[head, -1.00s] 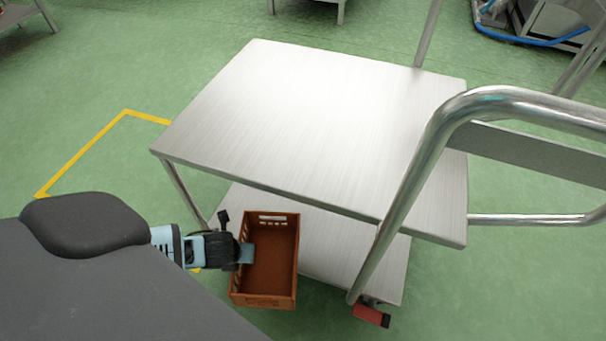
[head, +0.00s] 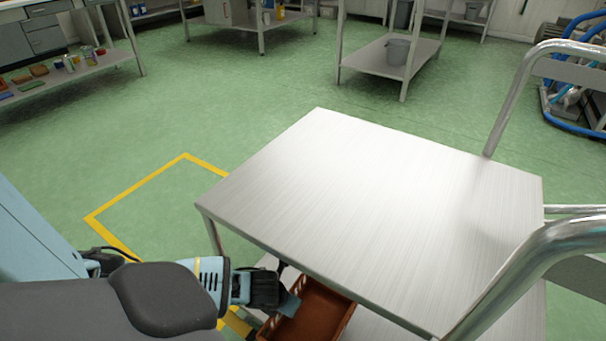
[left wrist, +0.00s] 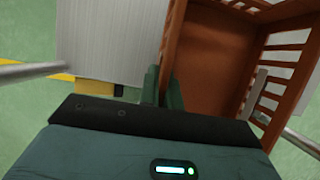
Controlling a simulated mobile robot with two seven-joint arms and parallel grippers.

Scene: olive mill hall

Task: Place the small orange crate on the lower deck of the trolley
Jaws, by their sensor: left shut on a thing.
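The small orange crate (head: 318,318) is at the bottom of the head view, upright, its far part hidden under the edge of the trolley's upper deck (head: 370,200). My left gripper (head: 290,304) is shut on the crate's left wall. The trolley's lower deck (head: 375,328) shows partly below the upper one, beside the crate. I cannot tell whether the crate touches it. My right gripper is out of view.
The trolley's tubular handle (head: 510,275) rises at the right. The upper deck is bare. A yellow floor marking (head: 135,188) lies left of the trolley. A shelf with a grey bucket (head: 397,51) and workbenches stand farther back, with green floor clear between.

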